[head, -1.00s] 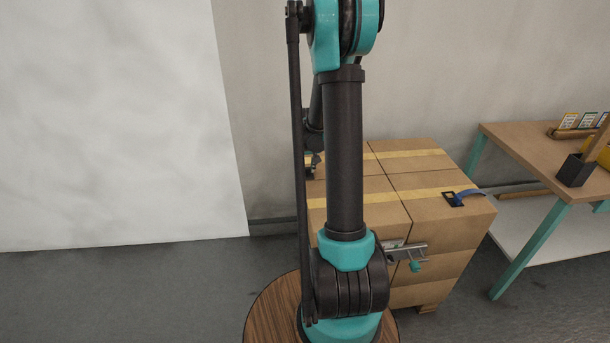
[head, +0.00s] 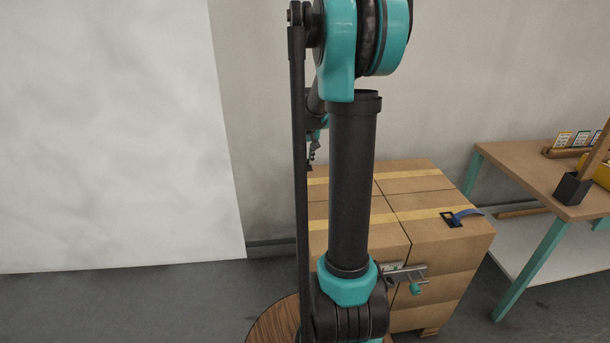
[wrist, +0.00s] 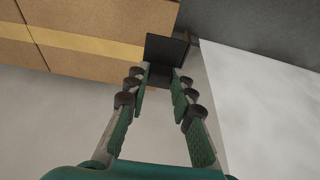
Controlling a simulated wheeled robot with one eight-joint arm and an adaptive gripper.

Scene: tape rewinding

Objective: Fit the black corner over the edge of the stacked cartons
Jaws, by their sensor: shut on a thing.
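The stacked cartons (head: 432,275) stand behind my arm in the head view, brown with yellow tape strips. In the wrist view the cartons (wrist: 105,18) fill the upper left. My gripper (wrist: 160,74) is shut on the black corner (wrist: 167,48), a dark angled piece at its fingertips, close beside the cartons' edge in the picture. I cannot tell whether the corner touches the cartons. In the head view my gripper (head: 312,150) shows only partly, above the cartons' back left. My arm hides much of the cartons' left side.
A black buckle (head: 452,219) with a blue strap lies on the cartons' top right. A metal tool (head: 407,274) with a teal knob is at their front. A wooden table (head: 515,165) with a black cup (head: 573,188) stands right. A white panel (head: 110,130) is left.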

